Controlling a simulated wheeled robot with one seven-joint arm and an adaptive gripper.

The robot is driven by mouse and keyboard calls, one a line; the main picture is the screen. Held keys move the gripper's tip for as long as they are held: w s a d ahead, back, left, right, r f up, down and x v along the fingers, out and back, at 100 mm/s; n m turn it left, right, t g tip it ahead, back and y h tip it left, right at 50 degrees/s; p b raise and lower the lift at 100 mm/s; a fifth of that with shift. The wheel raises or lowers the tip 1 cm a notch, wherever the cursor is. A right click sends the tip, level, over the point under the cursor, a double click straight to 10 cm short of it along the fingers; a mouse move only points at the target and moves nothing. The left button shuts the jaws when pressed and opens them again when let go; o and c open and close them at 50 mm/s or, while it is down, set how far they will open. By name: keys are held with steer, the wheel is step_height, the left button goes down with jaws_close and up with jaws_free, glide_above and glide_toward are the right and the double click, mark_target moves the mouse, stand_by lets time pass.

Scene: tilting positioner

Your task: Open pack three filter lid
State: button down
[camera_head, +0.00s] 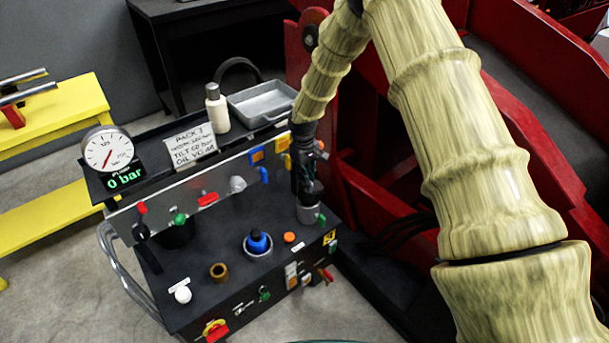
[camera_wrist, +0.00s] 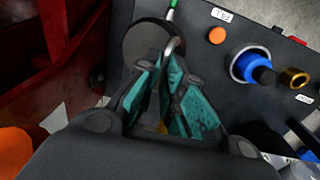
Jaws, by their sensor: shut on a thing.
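The filter (camera_head: 309,214) is a short grey cylinder at the right end of the pack's black top in the head view. My gripper (camera_head: 308,190) stands over it, pointing down. In the wrist view the filter lid (camera_wrist: 138,40) shows as a dark round shape, with a pale metal handle (camera_wrist: 173,45) at its near right side. The teal fingers of my gripper (camera_wrist: 168,62) are closed together at this handle and hide part of the lid. I cannot tell whether the lid is raised from its seat.
An orange cap (camera_head: 289,237) and a blue plug in a ring (camera_head: 258,243) stand left of the filter. A panel with coloured valves (camera_head: 205,198) runs behind. A gauge (camera_head: 108,150) reads 0 bar. Red machinery (camera_head: 365,180) is close on the right.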

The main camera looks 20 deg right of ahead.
steer(key=c, duration=1.5)
jaws_free()
steer(key=shift+d+f, duration=0.1)
steer(key=shift+f, duration=0.05)
steer(key=shift+a+r, duration=0.15)
steer(key=shift+r, duration=1.75)
steer(key=shift+a+r, duration=0.1)
steer(key=shift+r, duration=1.8)
